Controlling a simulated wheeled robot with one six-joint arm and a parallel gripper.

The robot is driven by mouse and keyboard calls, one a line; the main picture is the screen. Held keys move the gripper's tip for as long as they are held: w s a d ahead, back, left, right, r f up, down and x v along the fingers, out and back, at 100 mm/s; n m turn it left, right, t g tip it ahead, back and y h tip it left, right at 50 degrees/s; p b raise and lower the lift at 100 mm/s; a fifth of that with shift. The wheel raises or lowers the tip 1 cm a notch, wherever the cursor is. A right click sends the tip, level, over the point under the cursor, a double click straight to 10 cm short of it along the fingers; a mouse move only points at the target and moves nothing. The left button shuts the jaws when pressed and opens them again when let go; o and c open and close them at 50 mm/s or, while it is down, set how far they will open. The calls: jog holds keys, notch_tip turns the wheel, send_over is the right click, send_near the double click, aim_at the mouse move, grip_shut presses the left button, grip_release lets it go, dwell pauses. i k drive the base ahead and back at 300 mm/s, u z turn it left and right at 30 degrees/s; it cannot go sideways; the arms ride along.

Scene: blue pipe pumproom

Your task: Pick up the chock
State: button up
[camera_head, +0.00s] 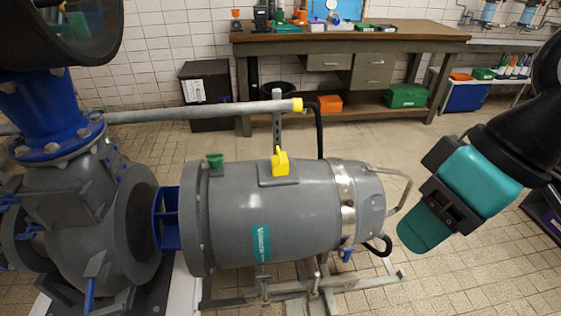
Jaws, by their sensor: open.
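A small bright yellow piece (280,163), which looks like the chock, stands on the flat pad on top of the grey motor (300,215). Its exact shape is hard to tell at this size. My gripper (425,228), teal and black, hangs from the right side, to the right of the motor's end. It is open, and nothing shows in it. It is well apart from the yellow piece, with the motor's right end between them in the picture. The gap between the fingers is not clearly seen from this side.
A small green piece (214,160) sits on the motor's left flange. A bent metal handle (405,187) sticks out near my gripper. A workbench (350,38) stands behind.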

aim_at(279, 162)
jog(key=z, duration=2.3)
jog(key=i, duration=1.95)
jog(key=u, duration=3.75)
jog(key=i, duration=1)
jog(key=u, duration=0.05)
